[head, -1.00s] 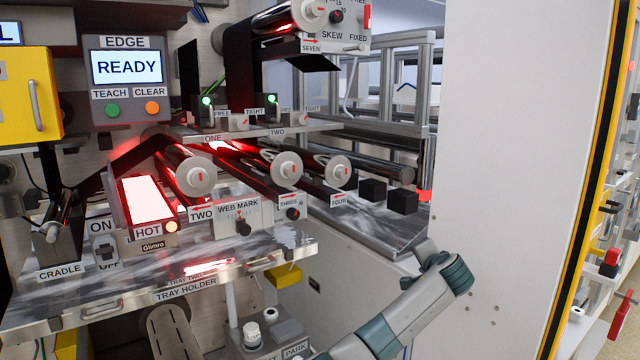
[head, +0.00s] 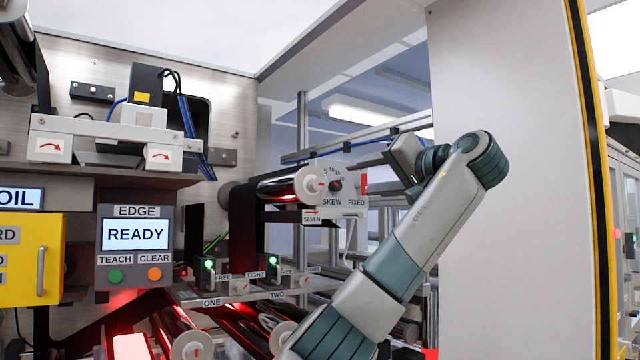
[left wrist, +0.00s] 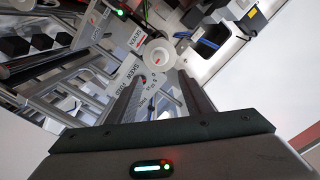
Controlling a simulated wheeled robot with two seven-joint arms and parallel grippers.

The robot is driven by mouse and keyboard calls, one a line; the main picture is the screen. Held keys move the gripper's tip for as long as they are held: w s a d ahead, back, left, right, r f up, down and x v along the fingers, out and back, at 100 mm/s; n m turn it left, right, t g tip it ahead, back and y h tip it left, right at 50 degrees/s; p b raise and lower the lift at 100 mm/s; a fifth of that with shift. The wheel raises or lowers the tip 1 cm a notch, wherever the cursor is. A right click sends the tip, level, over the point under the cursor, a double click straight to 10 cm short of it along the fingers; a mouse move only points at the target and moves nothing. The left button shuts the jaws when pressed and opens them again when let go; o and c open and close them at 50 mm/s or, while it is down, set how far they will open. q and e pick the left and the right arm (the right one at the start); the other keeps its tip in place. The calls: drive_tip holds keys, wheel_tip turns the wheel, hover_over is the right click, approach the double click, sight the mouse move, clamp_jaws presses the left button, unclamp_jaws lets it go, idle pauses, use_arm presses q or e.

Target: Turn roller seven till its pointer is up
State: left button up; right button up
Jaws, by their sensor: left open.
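Roller seven (head: 310,185) is at the middle of the head view, above its SEVEN label (head: 312,217). It has a pale end cap with a small red pointer mark; its exact direction is too small to tell. In the left wrist view, the roller's white round end (left wrist: 158,57) shows just beyond the fingers, with a short red mark on it. My left gripper (head: 363,174) is to the right of the roller, apart from it. Its two dark fingers (left wrist: 160,84) are spread with nothing between them. My right gripper is not in view.
A SKEW/FIXED plate (head: 345,200) with a dark knob (head: 335,186) sits right beside the roller's end. Below are the FREE/TIGHT shelf (head: 250,294) and lower rollers. A tall white panel (head: 505,80) stands at the right.

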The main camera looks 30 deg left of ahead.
use_arm(q)
drive_tip(key=shift+w, duration=0.1)
drive_tip(key=shift+a, duration=0.15)
drive_tip(key=p, duration=0.9)
approach(318, 185)
drive_tip(key=x, duration=0.7)
drive_tip(key=shift+a+r, duration=0.15)
drive_tip(key=shift+a, duration=0.1)
drive_tip(key=shift+p+x, duration=0.35)
drive_tip(key=shift+x, duration=0.45)
drive_tip(key=shift+w+f, duration=0.1)
drive_tip(key=shift+f, duration=0.1)
drive_tip(key=shift+c, duration=0.7)
drive_tip(key=c, duration=0.9)
